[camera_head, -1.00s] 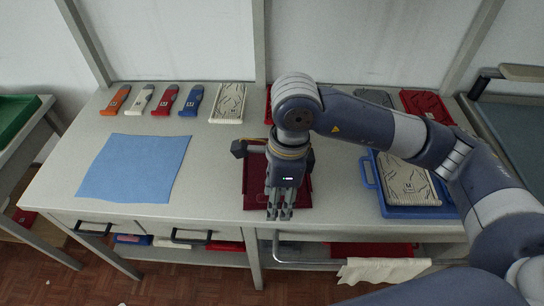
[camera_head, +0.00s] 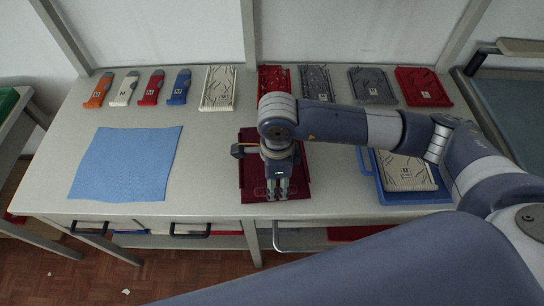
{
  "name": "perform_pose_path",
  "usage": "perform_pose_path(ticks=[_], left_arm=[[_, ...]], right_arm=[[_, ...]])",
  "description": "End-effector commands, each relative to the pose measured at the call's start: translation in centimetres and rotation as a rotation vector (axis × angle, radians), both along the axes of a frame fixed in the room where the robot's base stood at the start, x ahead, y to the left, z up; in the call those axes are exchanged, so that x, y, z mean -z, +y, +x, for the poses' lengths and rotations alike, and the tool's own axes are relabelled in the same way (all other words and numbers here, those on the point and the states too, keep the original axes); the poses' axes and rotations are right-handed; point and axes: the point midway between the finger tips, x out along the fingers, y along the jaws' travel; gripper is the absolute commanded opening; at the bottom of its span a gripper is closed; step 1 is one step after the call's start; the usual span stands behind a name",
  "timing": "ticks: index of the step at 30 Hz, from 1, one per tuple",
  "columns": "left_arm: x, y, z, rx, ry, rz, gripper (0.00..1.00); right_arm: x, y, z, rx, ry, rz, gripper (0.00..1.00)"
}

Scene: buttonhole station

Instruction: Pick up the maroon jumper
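A flat, dark maroon square (camera_head: 250,178) lies on the bench near its front edge, in the middle of the head view. Its edges look straight and a rounded outline runs along its front. I cannot tell whether it is a folded jumper, a tray, or a jumper on a tray. My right gripper (camera_head: 278,195) comes in from the right and points down over its front half. The gripper and wrist hide part of the maroon square. Whether the fingers are apart or closed, or touch it, is unclear. My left gripper is not in view.
A blue cloth (camera_head: 125,163) lies on the left. A blue tray (camera_head: 418,195) holding a cream patterned board (camera_head: 405,172) is on the right. Coloured-handled tools (camera_head: 151,87) and patterned boards (camera_head: 372,86) line the back. Bare bench (camera_head: 213,160) separates cloth and maroon square.

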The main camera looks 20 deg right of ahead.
Motion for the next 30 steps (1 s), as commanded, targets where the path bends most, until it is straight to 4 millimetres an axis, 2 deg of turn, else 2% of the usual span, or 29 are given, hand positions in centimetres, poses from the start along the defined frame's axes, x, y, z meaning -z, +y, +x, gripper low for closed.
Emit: perform_pose_path(ticks=[1, 3, 6, 13, 14, 18, 19, 30], left_arm=[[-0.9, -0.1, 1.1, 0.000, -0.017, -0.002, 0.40], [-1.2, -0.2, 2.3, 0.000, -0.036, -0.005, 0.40], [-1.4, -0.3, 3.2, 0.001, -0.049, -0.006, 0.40], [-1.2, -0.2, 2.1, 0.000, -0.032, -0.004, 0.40], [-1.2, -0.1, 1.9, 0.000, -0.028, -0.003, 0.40], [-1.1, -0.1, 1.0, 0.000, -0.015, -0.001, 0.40], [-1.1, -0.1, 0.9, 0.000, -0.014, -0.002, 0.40], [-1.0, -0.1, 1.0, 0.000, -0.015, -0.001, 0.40]], right_arm=[[0.3, 0.0, -0.2, 0.002, 0.004, -0.001, 0.41], [1.4, 0.0, -0.1, 0.001, 0.004, -0.001, 0.41], [2.2, 0.1, -0.1, 0.000, 0.002, 0.000, 0.41], [2.5, 0.1, 0.0, 0.000, 0.000, 0.001, 0.41], [2.5, 0.1, 0.0, 0.000, 0.000, 0.001, 0.37], [2.5, 0.1, 0.0, 0.000, 0.000, 0.001, 0.05], [2.5, 0.1, 0.0, 0.000, 0.000, 0.001, 0.00], [2.2, 0.1, 0.1, 0.000, -0.004, 0.002, 0.00]])
